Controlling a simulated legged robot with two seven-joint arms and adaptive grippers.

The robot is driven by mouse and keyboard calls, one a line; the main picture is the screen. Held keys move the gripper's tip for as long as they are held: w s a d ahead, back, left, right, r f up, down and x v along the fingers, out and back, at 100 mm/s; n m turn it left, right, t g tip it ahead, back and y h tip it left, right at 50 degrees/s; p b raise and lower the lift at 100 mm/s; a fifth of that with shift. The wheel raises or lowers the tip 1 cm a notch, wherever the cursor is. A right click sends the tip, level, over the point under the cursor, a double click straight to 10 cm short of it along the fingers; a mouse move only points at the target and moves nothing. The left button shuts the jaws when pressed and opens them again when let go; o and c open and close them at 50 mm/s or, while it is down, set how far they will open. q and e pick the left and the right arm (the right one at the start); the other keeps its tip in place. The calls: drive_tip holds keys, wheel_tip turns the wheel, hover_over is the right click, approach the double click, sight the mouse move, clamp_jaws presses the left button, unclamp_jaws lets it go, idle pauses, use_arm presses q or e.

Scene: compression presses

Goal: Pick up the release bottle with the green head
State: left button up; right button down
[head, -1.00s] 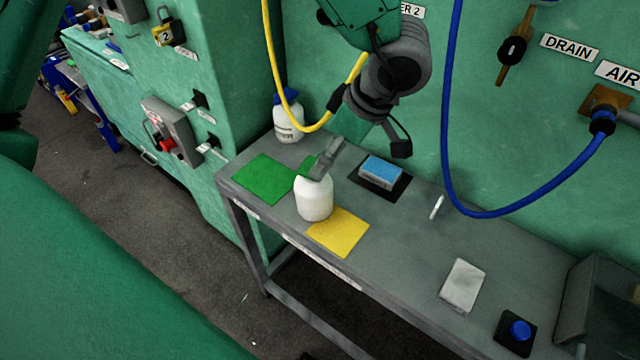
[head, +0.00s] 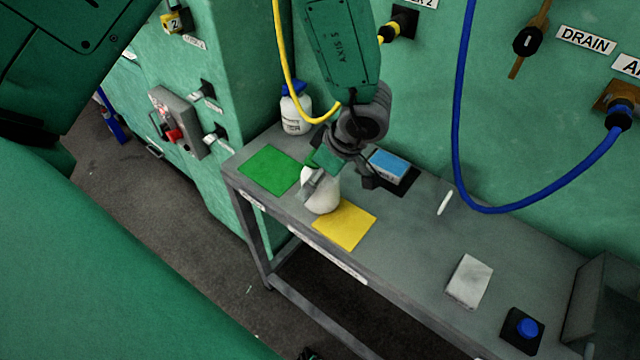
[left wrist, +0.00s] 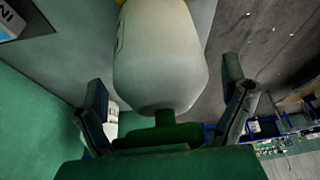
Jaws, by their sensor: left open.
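The release bottle (head: 322,198) with the green head (head: 322,157) stands upright on the grey bench between the green and yellow squares. Its white body also shows large in the left wrist view (left wrist: 160,60), with the green head (left wrist: 165,132) low in the picture. My left gripper (head: 328,178) is at the bottle's upper part, partly covering it in the head view. In the left wrist view the open fingers (left wrist: 167,108) stand on either side of the bottle near its shoulder and head, with gaps visible.
A white bottle with a blue cap (head: 295,115) stands behind at the bench's back corner. A yellow hose (head: 285,60) hangs near my arm. The green square (head: 268,168) and yellow square (head: 345,224) lie flat.

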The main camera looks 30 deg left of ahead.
use_arm(q)
drive_tip(key=shift+d+r, duration=0.1)
drive_tip(key=shift+d, duration=0.1)
drive_tip(key=c, duration=0.3)
drive_tip(key=shift+d, duration=0.3)
drive_tip(key=c, duration=1.4)
drive_tip(key=shift+a+r, duration=0.1)
